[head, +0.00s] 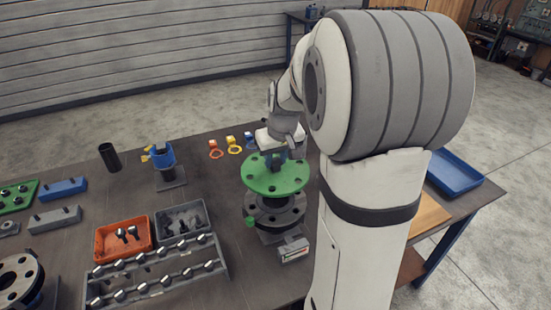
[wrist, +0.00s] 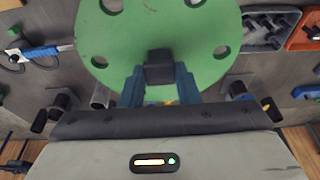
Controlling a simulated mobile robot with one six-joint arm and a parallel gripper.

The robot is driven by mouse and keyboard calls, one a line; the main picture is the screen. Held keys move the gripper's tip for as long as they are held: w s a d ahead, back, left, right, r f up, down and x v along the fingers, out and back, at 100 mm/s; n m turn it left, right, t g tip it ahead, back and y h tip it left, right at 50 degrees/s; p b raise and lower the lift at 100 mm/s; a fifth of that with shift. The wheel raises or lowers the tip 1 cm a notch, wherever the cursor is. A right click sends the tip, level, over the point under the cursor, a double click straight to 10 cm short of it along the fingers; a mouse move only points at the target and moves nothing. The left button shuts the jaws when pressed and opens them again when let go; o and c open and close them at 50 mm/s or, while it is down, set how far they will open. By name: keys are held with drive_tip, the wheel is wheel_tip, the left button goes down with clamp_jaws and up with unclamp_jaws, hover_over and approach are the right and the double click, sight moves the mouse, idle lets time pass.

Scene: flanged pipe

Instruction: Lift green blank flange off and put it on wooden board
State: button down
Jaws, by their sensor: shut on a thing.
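The green blank flange (head: 262,181) is a round disc with several bolt holes. In the head view it is level above the dark pipe flange (head: 268,213), with a visible gap between them at the front. My gripper (head: 280,163) is over the disc; in the wrist view my gripper (wrist: 160,82) is shut on the dark block at the middle of the green blank flange (wrist: 115,52). The wooden board (head: 428,214) lies at the right of the table, partly hidden behind my arm.
A blue tray (head: 455,172) lies beyond the board. An orange bin (head: 124,238), a grey bin (head: 183,222) and a bolt rack (head: 160,272) stand left of the pipe. A blue part on a stand (head: 163,160) and a black cylinder (head: 109,157) stand farther back.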

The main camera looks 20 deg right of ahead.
sight(276, 161)
drive_tip(key=shift+r+p, duration=1.3)
drive_tip(key=shift+r, duration=1)
